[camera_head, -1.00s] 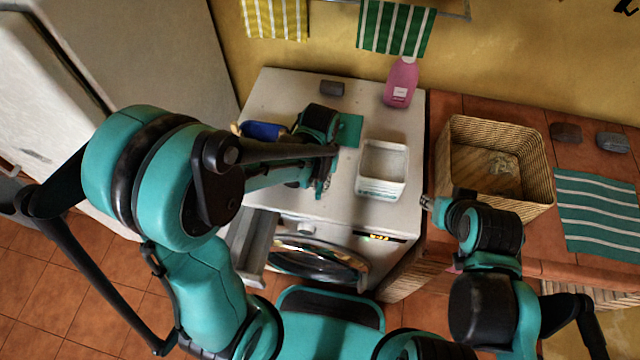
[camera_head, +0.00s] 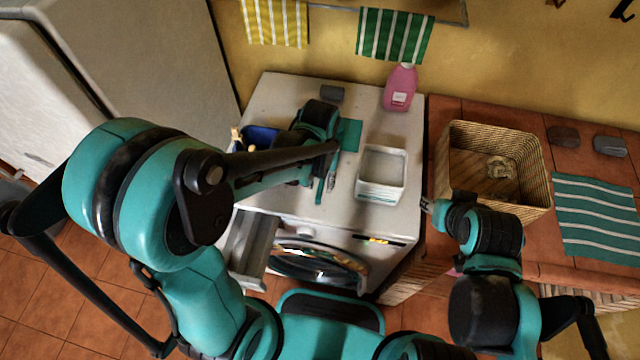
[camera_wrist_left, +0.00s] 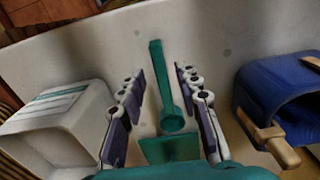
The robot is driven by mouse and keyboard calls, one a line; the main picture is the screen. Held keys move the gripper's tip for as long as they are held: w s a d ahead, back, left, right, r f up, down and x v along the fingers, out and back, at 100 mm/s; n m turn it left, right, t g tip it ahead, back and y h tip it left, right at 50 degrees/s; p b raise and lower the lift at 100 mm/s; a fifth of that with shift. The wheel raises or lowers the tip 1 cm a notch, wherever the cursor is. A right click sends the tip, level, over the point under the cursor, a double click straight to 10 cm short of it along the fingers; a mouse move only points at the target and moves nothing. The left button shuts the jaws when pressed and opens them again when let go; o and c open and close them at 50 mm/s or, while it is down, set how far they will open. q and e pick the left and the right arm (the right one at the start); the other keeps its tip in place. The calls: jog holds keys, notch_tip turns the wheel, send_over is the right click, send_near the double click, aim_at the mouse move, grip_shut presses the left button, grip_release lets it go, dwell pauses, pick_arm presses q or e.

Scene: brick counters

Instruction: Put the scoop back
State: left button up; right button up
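The teal scoop (camera_wrist_left: 158,75) lies on the white washing machine top in the left wrist view, its round bowl near a teal square mat (camera_wrist_left: 170,149). Its handle shows partly in the head view (camera_head: 320,189). My left gripper (camera_wrist_left: 160,82) is open, with a finger on each side of the scoop and gaps between. The white open tub (camera_head: 382,172) with a label stands to the right of that gripper in the head view. The mat (camera_head: 349,135) is partly hidden by my left wrist. My right gripper (camera_head: 428,206) is beside the counter; its finger opening is unclear.
A blue box (camera_head: 261,137) with a wooden-handled tool stands left of my left gripper. A pink bottle (camera_head: 400,88) and grey block (camera_head: 332,93) stand behind. A wicker basket (camera_head: 547,190) is on the tiled counter. The machine's drawer (camera_head: 250,250) is pulled out.

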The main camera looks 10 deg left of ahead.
pick_arm(q)
notch_tip(320, 180, up, 9)
jog(key=p, duration=0.3)
jog(key=s+a+r+t, duration=0.6)
jog(key=s+a+t, duration=0.1)
jog(key=a, duration=0.1)
jog(key=shift+s+a+r, duration=0.15)
jog(key=shift+s+r, duration=0.05)
jog(key=shift+r, duration=0.15)
